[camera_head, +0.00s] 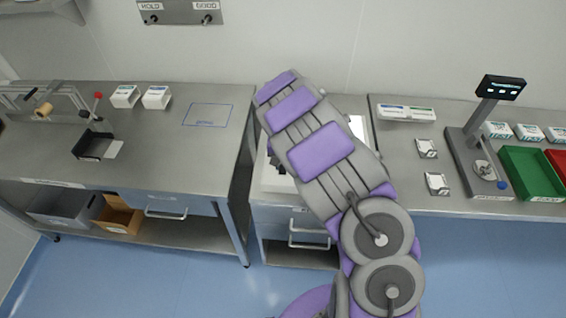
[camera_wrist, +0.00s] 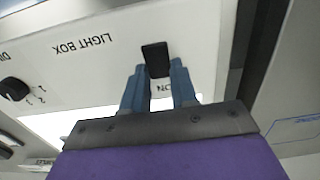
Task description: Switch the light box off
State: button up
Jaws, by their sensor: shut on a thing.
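The light box (camera_wrist: 85,50) fills much of the wrist view, its white panel showing an upside-down "LIGHT BOX" label. A black switch (camera_wrist: 155,54) stands on the panel, with an "ON" label beside it, partly covered by a finger. My gripper (camera_wrist: 158,67) has its two blue fingers on either side of the switch, shut on it. A bright white surface (camera_wrist: 70,122) shows beside the panel. In the head view my arm covers most of the light box (camera_head: 270,180) and hides the switch and fingertips.
A black dial (camera_wrist: 14,89) sits on the same panel. In the head view, a left bench (camera_head: 150,180) holds small boxes and a fixture. The right bench (camera_head: 400,165) holds a scale (camera_head: 485,150), a green tray (camera_head: 533,172) and small packs. Blue floor is clear in front.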

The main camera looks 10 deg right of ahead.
grip_shut()
jog(key=shift+s, duration=0.1)
jog(key=shift+a+t, duration=0.1)
jog(key=shift+t, duration=0.2)
jog(key=shift+s+a+t+h+b, duration=0.1)
jog(key=shift+s+t+h+b, duration=0.15)
jog(key=shift+t+b, duration=0.4)
jog(key=shift+s+d+t+h+b, duration=0.1)
jog(key=shift+t+h+b, duration=0.25)
jog(key=shift+t, duration=0.55)
jog(key=shift+s+a+t+h+b, duration=0.1)
jog(key=shift+s+t+h+b, duration=0.1)
jog(key=shift+t+b, duration=0.45)
jog(key=shift+r, duration=0.1)
jog(key=o, duration=0.9)
grip_release()
jog(key=shift+c, duration=0.2)
jog(key=shift+a, duration=0.1)
